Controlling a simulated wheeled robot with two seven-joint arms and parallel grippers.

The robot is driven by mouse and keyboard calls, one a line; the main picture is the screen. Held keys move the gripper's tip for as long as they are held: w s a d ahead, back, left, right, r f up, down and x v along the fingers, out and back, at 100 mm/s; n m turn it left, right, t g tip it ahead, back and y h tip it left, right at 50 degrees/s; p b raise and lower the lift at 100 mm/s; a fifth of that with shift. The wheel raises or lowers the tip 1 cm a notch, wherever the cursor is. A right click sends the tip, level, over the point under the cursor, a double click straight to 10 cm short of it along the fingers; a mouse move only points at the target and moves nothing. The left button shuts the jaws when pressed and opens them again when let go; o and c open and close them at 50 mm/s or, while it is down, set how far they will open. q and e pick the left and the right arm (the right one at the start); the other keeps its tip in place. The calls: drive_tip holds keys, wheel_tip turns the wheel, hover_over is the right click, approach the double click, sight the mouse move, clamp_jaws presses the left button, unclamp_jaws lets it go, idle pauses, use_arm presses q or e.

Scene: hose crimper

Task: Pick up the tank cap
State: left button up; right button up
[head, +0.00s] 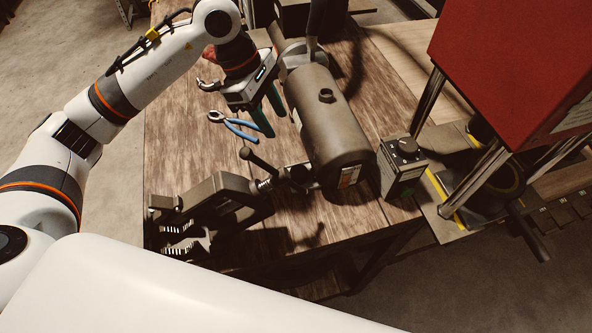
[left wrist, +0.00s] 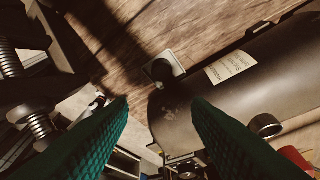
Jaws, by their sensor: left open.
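The dark tank (head: 322,125) lies on its side on the wooden bench. A short round fitting (head: 326,95) stands up from its top; I cannot tell whether this is the tank cap or a bare neck. In the left wrist view, the fitting (left wrist: 265,125) shows as a round metal ring right of the fingers. My left gripper (head: 272,121) is open with green fingers, pointing down just left of the tank. My right gripper is out of view.
Blue-handled pliers (head: 236,125) lie left of the gripper. A vise (head: 222,195) sits at the bench's near left. A box with a black knob (head: 403,160) stands right of the tank, near a red machine (head: 505,65). Bare wood (head: 178,140) shows on the left.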

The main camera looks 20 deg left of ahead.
use_arm(q)
wheel_tip(320, 180, down, 4)
drive_tip(key=b, duration=0.3)
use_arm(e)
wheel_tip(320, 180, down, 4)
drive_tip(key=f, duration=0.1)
use_arm(q)
drive_tip(key=p, duration=0.2)
hover_over(297, 170)
drive_tip(key=a, duration=0.3)
drive_tip(key=f, duration=0.6)
drive_tip(key=shift+s+d, duration=0.1)
drive_tip(key=shift+d, duration=0.1)
drive_tip(key=shift+d+f, duration=0.1)
drive_tip(key=shift+f, duration=0.15)
drive_tip(key=p+x, duration=0.3)
drive_tip(key=x, duration=0.2)
drive_tip(key=shift+d+f, duration=0.1)
drive_tip(key=shift+f, duration=0.05)
drive_tip(key=c, duration=0.5)
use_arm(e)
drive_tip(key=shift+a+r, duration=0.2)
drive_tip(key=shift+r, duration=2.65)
